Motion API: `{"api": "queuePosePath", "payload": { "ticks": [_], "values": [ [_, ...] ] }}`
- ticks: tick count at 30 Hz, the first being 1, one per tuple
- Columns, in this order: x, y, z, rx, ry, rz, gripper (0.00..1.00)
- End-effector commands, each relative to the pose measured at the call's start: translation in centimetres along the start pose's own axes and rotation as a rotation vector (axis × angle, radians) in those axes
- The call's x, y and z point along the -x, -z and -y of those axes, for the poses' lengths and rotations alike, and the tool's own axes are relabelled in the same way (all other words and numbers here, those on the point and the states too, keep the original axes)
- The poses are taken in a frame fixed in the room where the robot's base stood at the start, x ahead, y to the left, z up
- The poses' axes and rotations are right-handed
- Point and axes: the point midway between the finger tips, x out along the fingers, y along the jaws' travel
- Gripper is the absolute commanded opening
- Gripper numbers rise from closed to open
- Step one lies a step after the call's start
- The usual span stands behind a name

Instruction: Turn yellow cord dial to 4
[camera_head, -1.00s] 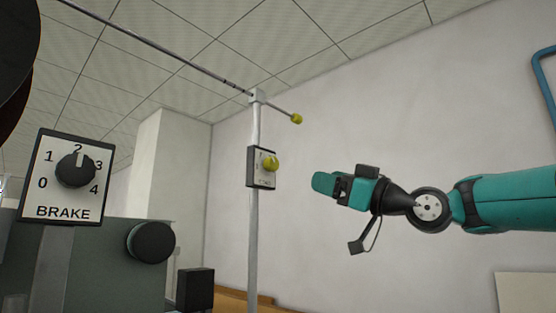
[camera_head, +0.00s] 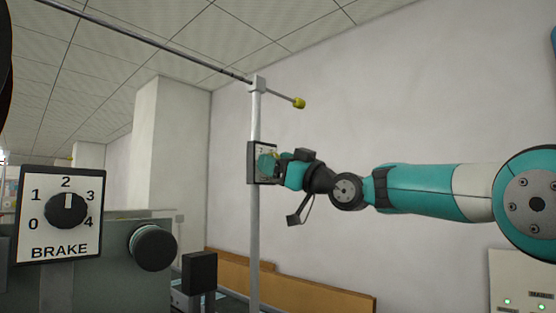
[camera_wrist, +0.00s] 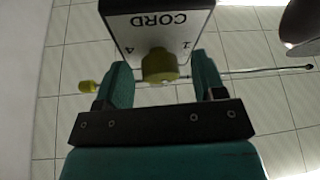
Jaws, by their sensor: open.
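The cord dial is a yellow knob (camera_wrist: 160,67) on a white plate (camera_wrist: 155,24) marked CORD, which appears upside down in the wrist view with a 4 and a 1 legible. Its pointer setting cannot be made out. In the head view the dark-framed plate (camera_head: 253,150) is on a grey pole, and my gripper hides the knob. My gripper (camera_wrist: 162,72) is open, one finger on each side of the knob, with visible gaps to both. It also shows at the plate in the head view (camera_head: 272,166).
A BRAKE panel (camera_head: 60,242) with a black dial (camera_head: 66,209), pointing at about 2, stands at the left, beside a black round knob (camera_head: 153,247). The grey pole (camera_head: 255,220) carries a rod with a yellow tip (camera_head: 299,103). Bare wall lies behind my arm.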

Motion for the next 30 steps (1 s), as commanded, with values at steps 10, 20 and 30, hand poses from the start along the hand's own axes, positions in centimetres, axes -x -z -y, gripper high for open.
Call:
{"api": "queuePosePath", "payload": {
  "ticks": [10,20,30],
  "values": [
    [0.06,0.01,-0.02,0.000,0.000,0.000,0.14],
    [0.09,-0.03,0.06,-0.046,-0.019,-0.002,0.14],
    [0.07,-0.13,0.34,-0.265,-0.110,-0.010,0.14]
  ]
}}
